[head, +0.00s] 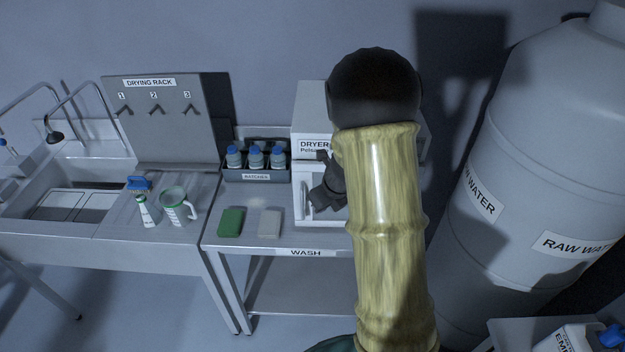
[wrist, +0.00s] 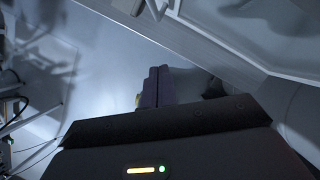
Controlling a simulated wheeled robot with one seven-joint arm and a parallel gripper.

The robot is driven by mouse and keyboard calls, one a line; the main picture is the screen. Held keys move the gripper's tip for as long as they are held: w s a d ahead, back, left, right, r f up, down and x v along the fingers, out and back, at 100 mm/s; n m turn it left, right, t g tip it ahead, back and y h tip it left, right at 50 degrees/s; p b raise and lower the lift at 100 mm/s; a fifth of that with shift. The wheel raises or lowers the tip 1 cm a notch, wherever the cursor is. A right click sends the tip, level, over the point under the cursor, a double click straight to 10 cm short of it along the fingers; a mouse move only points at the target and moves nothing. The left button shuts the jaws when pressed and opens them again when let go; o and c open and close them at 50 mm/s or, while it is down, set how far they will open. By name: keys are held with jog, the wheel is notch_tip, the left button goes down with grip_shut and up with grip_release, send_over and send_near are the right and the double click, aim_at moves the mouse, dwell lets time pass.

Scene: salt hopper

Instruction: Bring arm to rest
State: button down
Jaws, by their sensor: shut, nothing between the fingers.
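My arm rises in the head view as a thick, bamboo-patterned link (head: 380,200) topped by a black joint (head: 374,88). A dark part of my wrist (head: 330,188) shows to the left of that link, in front of the dryer (head: 310,118). The link hides the rest of it. In the wrist view my gripper (wrist: 157,86) has its dark fingers together and nothing between them. It appears to be in free space, with pale surfaces beyond.
The wash table (head: 300,252) carries a green pad (head: 230,222), a pale pad (head: 269,223) and a rack of blue-capped bottles (head: 256,158). A sink (head: 72,203), a drying rack board (head: 155,120) and a jug (head: 175,206) stand left. A large raw water tank (head: 550,150) stands right.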

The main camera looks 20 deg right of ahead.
jog(key=s+a+r+n+b, duration=0.1)
jog(key=s+a+n+b, duration=0.1)
jog(key=s+n, duration=0.7)
jog(key=s+a+n+g+h+b, duration=0.1)
jog(key=s+n, duration=0.8)
jog(key=n, duration=1.4)
jog(key=a+b, duration=0.1)
jog(key=b, duration=0.1)
jog(key=shift+a+r+h+b, duration=0.3)
jog(key=shift+r+b, duration=0.05)
jog(key=shift+r, duration=0.05)
